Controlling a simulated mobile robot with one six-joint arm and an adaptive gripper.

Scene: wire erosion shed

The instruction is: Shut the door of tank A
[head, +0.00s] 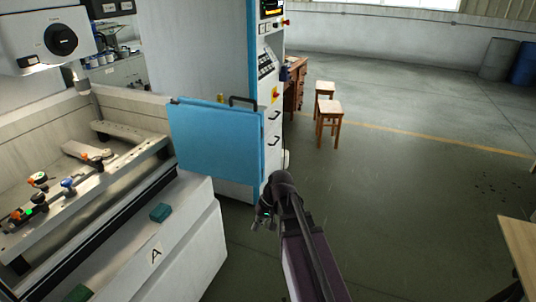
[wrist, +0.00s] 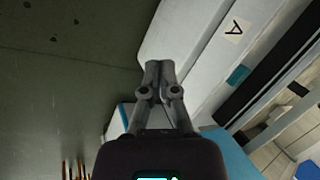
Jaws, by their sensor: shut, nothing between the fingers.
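Tank A (head: 190,240) is the white machine tank at the left, with a letter A label (head: 156,253) on its front; the label also shows in the wrist view (wrist: 235,30). Its blue door (head: 212,140) stands open, swung out at the tank's far right end, with a black handle (head: 243,100) at its top. A blue panel edge, likely the door, shows low in the wrist view (wrist: 232,153). My gripper (head: 263,218) is shut and empty, below and right of the door, beside the tank's right end. In the wrist view its fingertips (wrist: 159,66) appear against the white tank front; contact is unclear.
Inside the tank are a metal frame and several clamps (head: 68,184). A white and blue control cabinet (head: 268,75) stands behind the door. Two wooden stools (head: 329,108) stand beyond it, and a wooden tabletop (head: 522,245) is at the right edge. The floor between is clear.

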